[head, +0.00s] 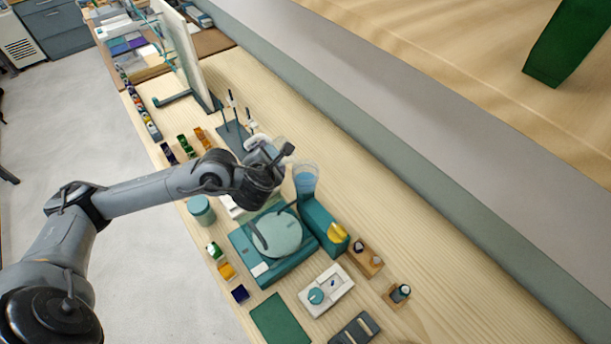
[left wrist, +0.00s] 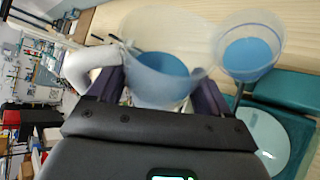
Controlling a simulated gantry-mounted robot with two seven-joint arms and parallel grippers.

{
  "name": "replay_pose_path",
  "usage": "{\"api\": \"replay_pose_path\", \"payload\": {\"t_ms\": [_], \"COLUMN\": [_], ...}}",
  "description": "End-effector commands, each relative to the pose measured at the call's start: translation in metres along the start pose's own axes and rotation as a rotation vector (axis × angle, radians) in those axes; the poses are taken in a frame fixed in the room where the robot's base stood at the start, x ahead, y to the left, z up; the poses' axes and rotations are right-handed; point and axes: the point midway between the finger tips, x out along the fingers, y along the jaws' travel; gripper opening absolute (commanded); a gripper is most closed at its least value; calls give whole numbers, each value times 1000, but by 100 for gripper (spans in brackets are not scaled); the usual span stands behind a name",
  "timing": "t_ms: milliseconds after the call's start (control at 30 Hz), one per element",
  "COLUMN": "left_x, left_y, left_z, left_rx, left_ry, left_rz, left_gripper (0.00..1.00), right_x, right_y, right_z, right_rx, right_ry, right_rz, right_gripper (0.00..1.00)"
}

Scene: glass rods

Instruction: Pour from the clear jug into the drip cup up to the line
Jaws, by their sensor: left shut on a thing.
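The clear jug (left wrist: 165,40) fills the middle of the left wrist view, with blue liquid in it and a pale handle-like part at its left. My left gripper (left wrist: 158,98) is shut on the jug, with a dark finger on either side. In the head view the jug (head: 262,150) is partly hidden by my left gripper (head: 272,165). The clear drip cup (head: 305,178) stands just right of it, above the teal machine. In the left wrist view the drip cup (left wrist: 248,30) also shows blue inside. My right gripper is out of view.
The teal grinding machine (head: 322,228) with a pale round wheel (head: 277,235) stands below the cup. A teal canister (head: 201,210) is to its left. A white tray (head: 326,290) and a green mat (head: 280,320) lie in front.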

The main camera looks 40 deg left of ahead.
Motion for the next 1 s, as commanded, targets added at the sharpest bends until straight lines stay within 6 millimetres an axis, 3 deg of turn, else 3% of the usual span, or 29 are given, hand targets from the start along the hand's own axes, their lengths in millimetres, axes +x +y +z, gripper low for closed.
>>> {"api": "replay_pose_path", "payload": {"t_ms": [1000], "left_x": [-2], "left_y": [3], "left_z": [2], "left_rx": [38], "left_ry": [17], "left_rz": [17], "left_gripper": [35], "right_x": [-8], "right_y": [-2], "right_z": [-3], "right_rx": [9], "right_ry": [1], "right_rz": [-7], "right_gripper": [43]}}
